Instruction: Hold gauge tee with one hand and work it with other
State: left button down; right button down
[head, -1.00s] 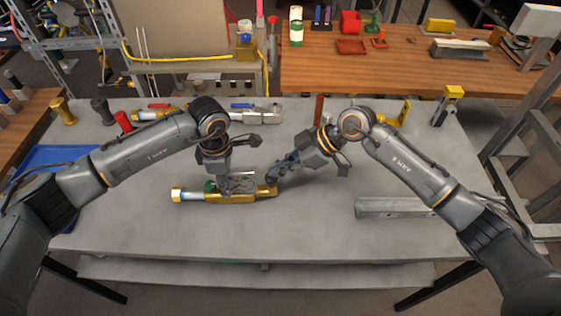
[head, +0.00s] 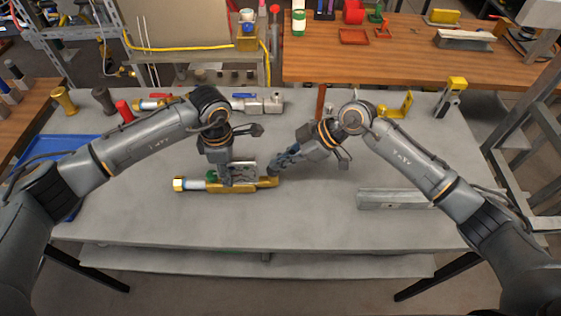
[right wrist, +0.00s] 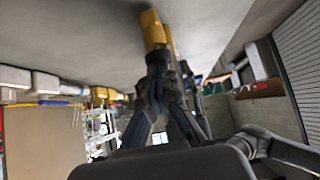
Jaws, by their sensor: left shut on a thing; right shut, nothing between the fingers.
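The gauge tee (head: 242,187) is a long brass piece with a pale shaft, a brass end at the left and a green part near its middle. It lies low over the grey bench, roughly level in the head view. My left gripper (head: 225,178) comes down from above and is shut on its middle, hiding part of it. My right gripper (head: 273,170) is shut and empty at the tee's right end. In the right wrist view, its fingertips (right wrist: 158,55) are close to a brass end (right wrist: 152,28); whether they touch it, I cannot tell.
A grey metal bar (head: 395,199) lies at the right of the bench (head: 300,222). Valve fittings (head: 255,104) lie behind my left arm. A blue tray (head: 75,150) is partly under that arm. A yellow-topped clamp (head: 450,97) stands at the back right. The bench front is clear.

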jog(key=a+r+v, duration=0.1)
jog(key=v, duration=1.1)
jog(key=shift+a+r, duration=0.25)
jog(key=shift+r, duration=0.05)
jog(key=shift+w, duration=0.1)
dwell(1.3)
notch_tip(320, 180, up, 2)
jog(key=shift+r, duration=0.1)
dwell(0.4)
